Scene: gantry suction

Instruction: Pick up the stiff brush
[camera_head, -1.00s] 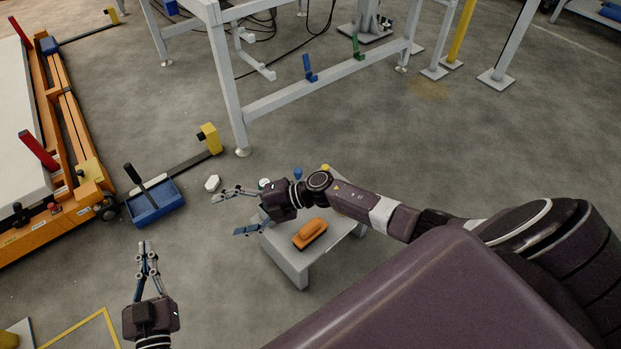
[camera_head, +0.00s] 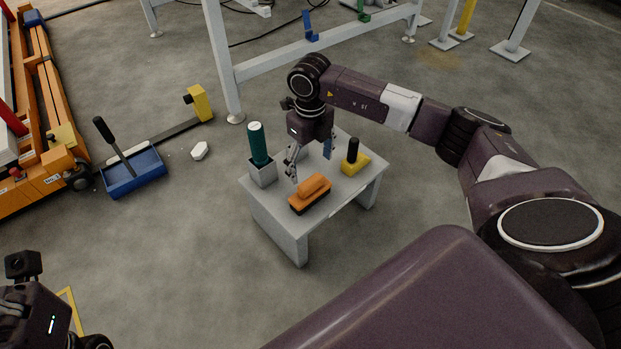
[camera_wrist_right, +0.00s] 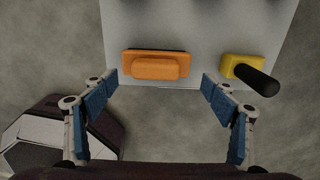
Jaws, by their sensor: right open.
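The stiff brush appears to be the orange block with a dark underside (camera_head: 310,193), lying near the front edge of a small grey table. In the right wrist view the orange brush (camera_wrist_right: 157,66) lies across the picture between the fingers, beyond their tips. My right gripper (camera_head: 310,163) is open and empty, pointing down above the table just behind the brush. Its spread blue-padded fingers show in the right wrist view (camera_wrist_right: 161,78). My left gripper's body (camera_head: 35,312) is at the lower left edge; its fingers cannot be made out.
The grey table (camera_head: 274,222) also holds a green cylinder (camera_head: 258,143) in a grey block at left and a yellow block with a black handle (camera_head: 354,162) at right. A blue dustpan-like tray (camera_head: 135,174) and white piece (camera_head: 200,151) lie on the floor. A grey frame (camera_head: 300,45) stands behind.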

